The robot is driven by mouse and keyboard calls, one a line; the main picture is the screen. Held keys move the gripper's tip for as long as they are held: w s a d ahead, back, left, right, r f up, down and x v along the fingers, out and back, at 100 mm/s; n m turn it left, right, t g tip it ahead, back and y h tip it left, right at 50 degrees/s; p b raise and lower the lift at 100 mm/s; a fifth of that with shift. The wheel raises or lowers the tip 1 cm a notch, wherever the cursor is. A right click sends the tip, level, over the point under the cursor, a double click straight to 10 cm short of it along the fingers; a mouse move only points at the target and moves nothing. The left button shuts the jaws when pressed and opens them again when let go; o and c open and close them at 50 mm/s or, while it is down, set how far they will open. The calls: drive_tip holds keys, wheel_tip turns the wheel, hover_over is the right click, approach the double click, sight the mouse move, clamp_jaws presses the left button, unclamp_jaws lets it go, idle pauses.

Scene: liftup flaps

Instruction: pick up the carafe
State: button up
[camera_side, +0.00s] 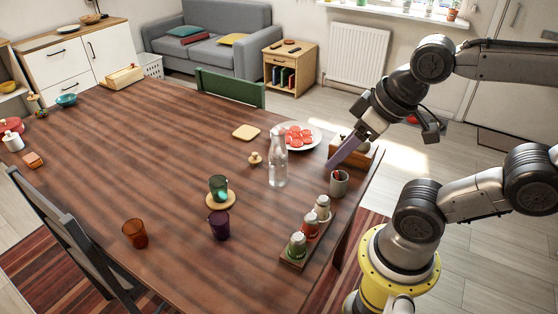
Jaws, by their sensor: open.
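The carafe (278,170) is clear glass with a narrower neck. It stands upright on the wooden table, right of the middle. My gripper (332,163) has long purple-grey fingers and comes in from the upper right, pointing down and left. Its fingertips are to the right of the carafe and apart from it in this view. The gripper is open, with nothing seen in it; the gap between its fingers is hard to make out from here.
A white plate with red slices (301,137) is behind the carafe. A grey cup (339,184) and a wooden tray of jars (294,262) are to its right and front. A green glass (218,187), purple glass (218,226) and orange glass (135,234) stand left. The table (150,150) is bare at left centre.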

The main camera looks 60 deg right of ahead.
drive_tip(key=o, duration=0.7)
